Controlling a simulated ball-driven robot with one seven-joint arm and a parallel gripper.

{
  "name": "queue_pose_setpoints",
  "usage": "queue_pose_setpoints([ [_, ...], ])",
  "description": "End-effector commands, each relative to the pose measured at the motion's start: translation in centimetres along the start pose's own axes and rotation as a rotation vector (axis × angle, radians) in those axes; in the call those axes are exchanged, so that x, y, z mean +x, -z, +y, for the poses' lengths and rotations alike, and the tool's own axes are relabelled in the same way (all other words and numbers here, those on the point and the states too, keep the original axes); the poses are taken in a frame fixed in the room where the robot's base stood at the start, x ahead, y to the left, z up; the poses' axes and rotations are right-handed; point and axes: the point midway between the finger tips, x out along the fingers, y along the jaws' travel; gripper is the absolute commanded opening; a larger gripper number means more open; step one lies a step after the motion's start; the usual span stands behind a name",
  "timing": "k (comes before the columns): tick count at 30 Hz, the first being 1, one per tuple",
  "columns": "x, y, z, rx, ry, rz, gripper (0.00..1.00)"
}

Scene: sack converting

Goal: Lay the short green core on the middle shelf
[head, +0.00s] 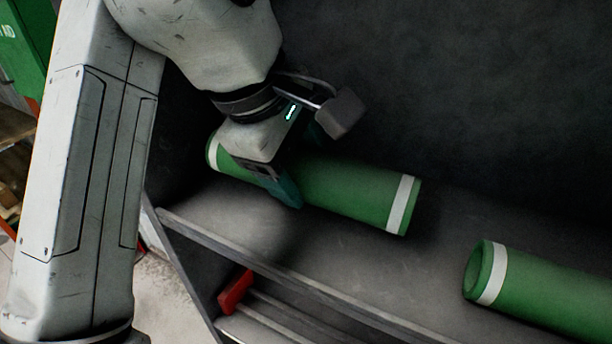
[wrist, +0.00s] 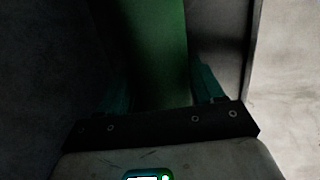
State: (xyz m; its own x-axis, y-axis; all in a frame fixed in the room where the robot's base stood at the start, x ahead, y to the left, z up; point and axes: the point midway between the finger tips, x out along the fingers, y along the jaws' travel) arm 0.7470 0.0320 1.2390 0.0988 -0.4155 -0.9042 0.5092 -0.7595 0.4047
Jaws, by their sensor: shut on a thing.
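A green core (head: 350,192) with white bands near its ends lies along a grey shelf (head: 250,220) in the head view. My gripper (head: 284,190) is shut on this core, left of its middle, reaching from above. In the wrist view the core (wrist: 160,50) runs between the two teal fingers of my gripper (wrist: 163,85). The core is at or just above the shelf surface; I cannot tell whether it touches. Part of it is hidden behind my gripper. A second green core (head: 550,295) with a white band lies on the shelf at the right, cut off by the frame.
The shelf's front edge (head: 310,275) runs diagonally below the cores. A lower level shows beneath it with a red piece (head: 235,291). A dark back panel (head: 450,90) stands behind. A bare gap of shelf separates the two cores. A green box (head: 27,45) is at upper left.

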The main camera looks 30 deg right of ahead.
Motion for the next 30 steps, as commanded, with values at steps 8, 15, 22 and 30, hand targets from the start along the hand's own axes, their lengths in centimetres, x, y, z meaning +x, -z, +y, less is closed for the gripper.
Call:
queue_pose_setpoints([
  [8,2.7,-0.1,0.0,-0.003,0.000,-0.002,0.15],
  [15,3.7,0.1,-0.3,0.001,0.000,0.000,0.15],
  [22,4.0,0.1,-0.5,0.001,-0.001,-0.001,0.15],
  [30,4.0,0.1,-0.5,0.001,0.001,-0.001,0.92],
])
